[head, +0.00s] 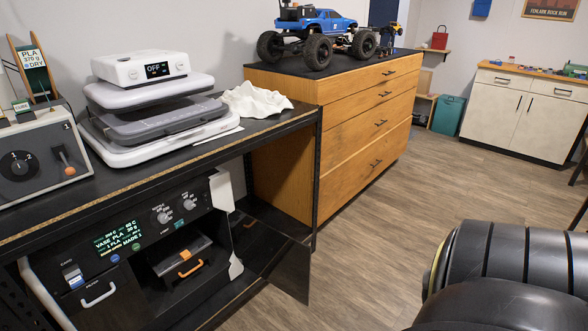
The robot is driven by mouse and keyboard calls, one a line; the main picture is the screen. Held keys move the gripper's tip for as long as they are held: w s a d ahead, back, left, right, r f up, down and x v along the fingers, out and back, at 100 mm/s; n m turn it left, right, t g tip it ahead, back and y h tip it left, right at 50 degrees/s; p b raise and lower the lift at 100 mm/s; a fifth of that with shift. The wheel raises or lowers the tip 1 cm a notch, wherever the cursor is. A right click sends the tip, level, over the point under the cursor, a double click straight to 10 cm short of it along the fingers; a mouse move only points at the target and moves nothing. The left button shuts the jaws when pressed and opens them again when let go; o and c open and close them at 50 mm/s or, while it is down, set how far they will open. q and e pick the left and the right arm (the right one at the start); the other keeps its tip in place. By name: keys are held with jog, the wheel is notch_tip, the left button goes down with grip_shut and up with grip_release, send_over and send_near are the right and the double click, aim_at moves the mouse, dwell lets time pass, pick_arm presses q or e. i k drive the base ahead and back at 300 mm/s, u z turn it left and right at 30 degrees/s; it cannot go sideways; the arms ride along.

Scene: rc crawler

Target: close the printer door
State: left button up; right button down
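The printer (190,207) stands on the lower shelf of the workbench at the lower left of the head view. Its black front has a green text display and two knobs. Its bay is uncovered, and an orange handle (190,268) shows inside. A dark, glossy panel, which looks like the printer door (287,262), stands swung open at the right side of the bay, reaching out past the bench leg. Neither of my grippers is in view, and nothing I can see touches the door.
A bench top (195,150) overhangs the printer, carrying a white press-like machine (140,68) and a white cloth (256,100). A wooden drawer cabinet (345,125) with a blue crawler (320,25) stands beyond the door. A large black rounded form fills the lower right. Floor between is clear.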

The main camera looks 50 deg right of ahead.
aim_at(282, 260)
jog(key=u, duration=0.35)
jog(key=k, duration=0.15)
jog(key=z, duration=3.15)
jog(key=i, duration=3.05)
jog(key=u, duration=3.75)
jog(key=i, duration=0.5)
jog(key=u, duration=0.25)
jog(key=k, duration=0.35)
jog(key=u, duration=0.4)
